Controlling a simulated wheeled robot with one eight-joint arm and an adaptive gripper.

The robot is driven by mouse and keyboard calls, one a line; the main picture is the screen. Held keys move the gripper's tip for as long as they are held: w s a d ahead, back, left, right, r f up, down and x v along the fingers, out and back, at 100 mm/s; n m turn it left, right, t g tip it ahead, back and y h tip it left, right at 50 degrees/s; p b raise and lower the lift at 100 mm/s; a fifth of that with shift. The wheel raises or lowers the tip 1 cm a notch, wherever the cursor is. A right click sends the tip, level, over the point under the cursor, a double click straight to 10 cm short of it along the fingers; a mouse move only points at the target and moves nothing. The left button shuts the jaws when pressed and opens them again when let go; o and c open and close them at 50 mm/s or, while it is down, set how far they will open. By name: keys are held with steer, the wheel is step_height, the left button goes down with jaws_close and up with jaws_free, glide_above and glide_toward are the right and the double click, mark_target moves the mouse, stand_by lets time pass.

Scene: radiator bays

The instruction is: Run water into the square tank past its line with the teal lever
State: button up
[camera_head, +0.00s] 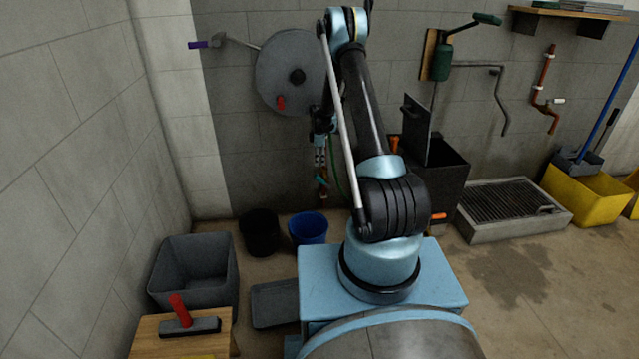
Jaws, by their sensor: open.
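A small teal lever (320,181) shows on a reddish pipe at the back wall, just below my gripper in the picture. My gripper (320,158) hangs beside my arm, pointing down, and is open with nothing seen in it. I cannot tell whether it touches the lever. A dark square tank (453,178) stands at the wall right of my arm, with a black panel upright at its left side. My arm hides part of its left side. Its water level and line cannot be made out. A grey square tub (207,294) also stands on the floor at the left.
A black bucket (261,236) and a blue bucket (308,228) stand below the pipe. A hose reel (285,62) and a green hand pump (442,62) are on the wall. A grated drain (510,215) and yellow bins (583,200) stand right. The right foreground floor is clear.

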mark_target(319, 180)
steer(key=f, duration=0.5)
steer(key=w+f, duration=0.1)
steer(key=f, duration=0.4)
steer(key=w+f, duration=0.1)
steer(key=f, duration=0.3)
steer(key=shift+f, duration=0.4)
steer(key=shift+c, duration=0.5)
jaws_close()
